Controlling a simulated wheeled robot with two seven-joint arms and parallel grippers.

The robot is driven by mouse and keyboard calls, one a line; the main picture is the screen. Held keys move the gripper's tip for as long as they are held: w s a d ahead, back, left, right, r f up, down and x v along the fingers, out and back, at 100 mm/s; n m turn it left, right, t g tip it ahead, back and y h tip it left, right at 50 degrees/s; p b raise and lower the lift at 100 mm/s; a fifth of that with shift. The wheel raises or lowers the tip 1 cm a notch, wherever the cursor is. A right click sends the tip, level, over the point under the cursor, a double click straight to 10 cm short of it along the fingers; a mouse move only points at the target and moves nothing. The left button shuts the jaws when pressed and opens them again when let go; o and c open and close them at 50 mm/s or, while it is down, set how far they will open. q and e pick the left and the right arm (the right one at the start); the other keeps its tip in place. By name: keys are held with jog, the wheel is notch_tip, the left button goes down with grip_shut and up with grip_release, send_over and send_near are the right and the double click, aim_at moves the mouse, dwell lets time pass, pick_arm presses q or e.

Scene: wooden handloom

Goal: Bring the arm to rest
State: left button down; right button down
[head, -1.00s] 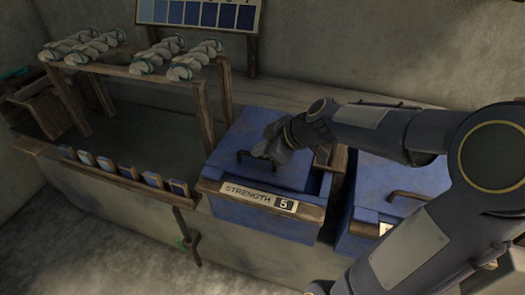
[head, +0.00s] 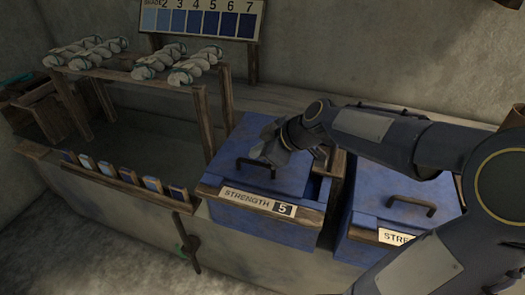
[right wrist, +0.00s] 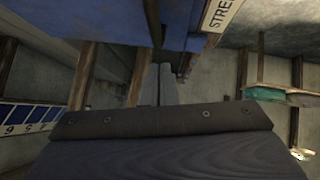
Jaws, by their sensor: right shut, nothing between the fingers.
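My right arm reaches in from the right in the head view. Its gripper (head: 264,153) is shut and empty, just behind and above the dark handle (head: 255,167) on the left blue lid (head: 230,175). Whether it touches the lid cannot be told. In the right wrist view the shut fingers (right wrist: 158,84) show in the middle, with nothing between them. My left gripper is not in view.
The left vat's label (head: 258,202) reads STRENGTH 5. A second blue vat (head: 385,215) stands under my right arm. White skeins (head: 140,60) lie on a wooden rack (head: 190,88) at left. A shade board (head: 205,22) stands behind.

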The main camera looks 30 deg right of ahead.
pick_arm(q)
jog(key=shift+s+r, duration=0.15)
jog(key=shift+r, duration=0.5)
pick_arm(e)
jog(key=v, duration=1)
jog(key=shift+r, duration=0.45)
